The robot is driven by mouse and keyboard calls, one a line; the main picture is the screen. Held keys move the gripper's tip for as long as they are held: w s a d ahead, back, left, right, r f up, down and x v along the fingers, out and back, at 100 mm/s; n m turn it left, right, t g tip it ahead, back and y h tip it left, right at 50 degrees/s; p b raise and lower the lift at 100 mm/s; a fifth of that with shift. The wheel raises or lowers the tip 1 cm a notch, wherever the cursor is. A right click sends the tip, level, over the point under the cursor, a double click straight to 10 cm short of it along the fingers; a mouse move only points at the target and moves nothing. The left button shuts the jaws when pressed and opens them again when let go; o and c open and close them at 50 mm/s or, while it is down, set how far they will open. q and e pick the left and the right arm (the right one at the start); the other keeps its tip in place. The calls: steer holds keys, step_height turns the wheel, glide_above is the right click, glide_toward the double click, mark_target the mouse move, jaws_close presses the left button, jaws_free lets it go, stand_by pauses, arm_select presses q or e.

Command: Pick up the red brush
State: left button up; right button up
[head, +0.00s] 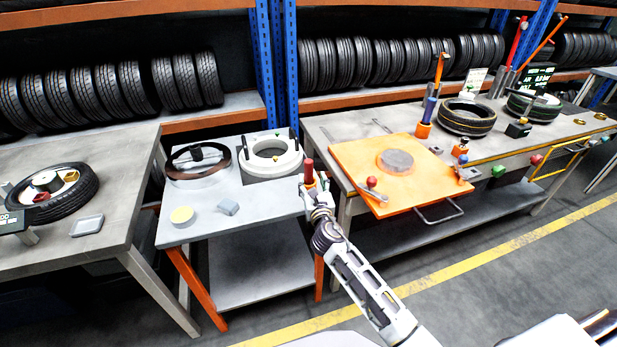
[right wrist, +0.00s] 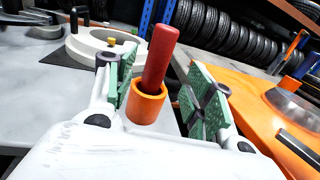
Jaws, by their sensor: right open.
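The red brush shows as a thick red handle (right wrist: 160,58) standing upright, slightly tilted in the picture, in an orange cup (right wrist: 147,103). Its lower end is hidden inside the cup. In the head view the red handle (head: 309,172) stands at the right edge of the grey table. My right gripper (head: 316,190) is at that edge, and in the right wrist view its green-padded fingers (right wrist: 163,90) are open on either side of the handle and cup. The pads appear apart from the handle. My left gripper is not in view.
An orange board (head: 350,160) lies close by on the right-hand bench. Tyre racks stand behind.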

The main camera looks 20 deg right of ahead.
mark_target(309, 175)
steer(key=shift+w, duration=0.65)
steer(key=shift+w+f, duration=0.1)
steer(key=shift+w, duration=1.2)
steer(key=shift+w+d, duration=0.15)
steer(key=shift+w, duration=0.95)
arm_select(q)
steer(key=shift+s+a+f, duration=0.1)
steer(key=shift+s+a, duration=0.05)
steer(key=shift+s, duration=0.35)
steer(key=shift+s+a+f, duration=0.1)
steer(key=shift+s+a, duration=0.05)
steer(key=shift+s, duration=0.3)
